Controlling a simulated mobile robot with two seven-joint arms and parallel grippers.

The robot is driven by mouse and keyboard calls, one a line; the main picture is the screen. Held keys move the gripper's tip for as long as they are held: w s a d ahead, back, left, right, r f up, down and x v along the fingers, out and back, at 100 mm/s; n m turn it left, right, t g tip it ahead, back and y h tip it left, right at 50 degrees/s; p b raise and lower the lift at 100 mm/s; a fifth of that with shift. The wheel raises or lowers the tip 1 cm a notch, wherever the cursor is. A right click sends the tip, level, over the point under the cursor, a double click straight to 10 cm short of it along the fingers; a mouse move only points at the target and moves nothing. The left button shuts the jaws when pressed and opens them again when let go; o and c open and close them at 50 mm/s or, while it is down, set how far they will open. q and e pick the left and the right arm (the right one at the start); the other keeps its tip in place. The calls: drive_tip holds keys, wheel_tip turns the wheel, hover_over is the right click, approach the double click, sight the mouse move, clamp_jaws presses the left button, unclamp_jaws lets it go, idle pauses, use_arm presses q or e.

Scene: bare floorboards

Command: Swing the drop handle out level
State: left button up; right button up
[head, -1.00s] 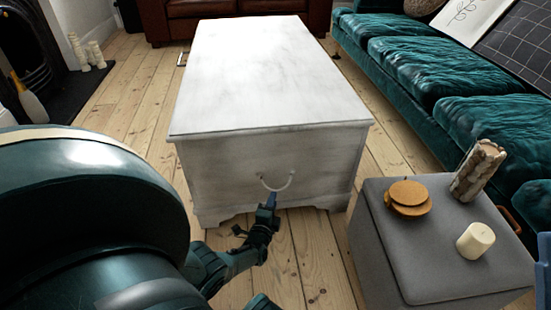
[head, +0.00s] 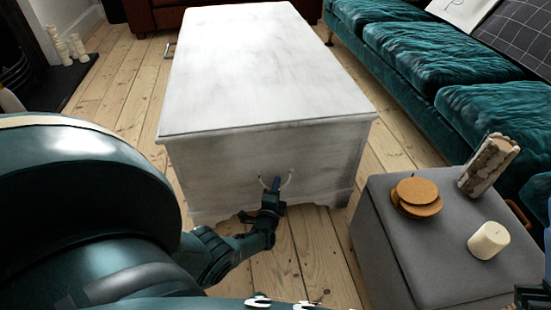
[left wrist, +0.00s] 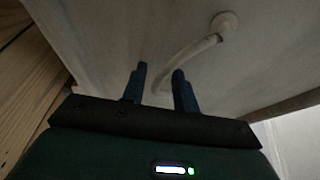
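The drop handle (head: 290,179) is a pale curved bail on the near end of a whitewashed chest (head: 215,170). In the left wrist view its bar (left wrist: 192,52) runs from a round mount down to between my finger tips. The rest of the handle is hidden by the gripper. My left gripper (head: 275,183) is at the handle, its two blue fingers (left wrist: 160,82) apart, one on each side of the bar. I cannot tell whether either finger touches it. Of my right gripper, only a dark part (head: 532,297) seems to show at the lower right edge.
A grey ottoman (head: 400,250) stands close on the right, with wooden coasters (head: 418,193), a cream candle (head: 488,240) and a bark-like holder (head: 488,165). A teal sofa (head: 440,80) lines the right side. Bare floorboards lie in front of the chest.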

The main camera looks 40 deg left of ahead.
use_arm(q)
clamp_jaws()
idle(0.4)
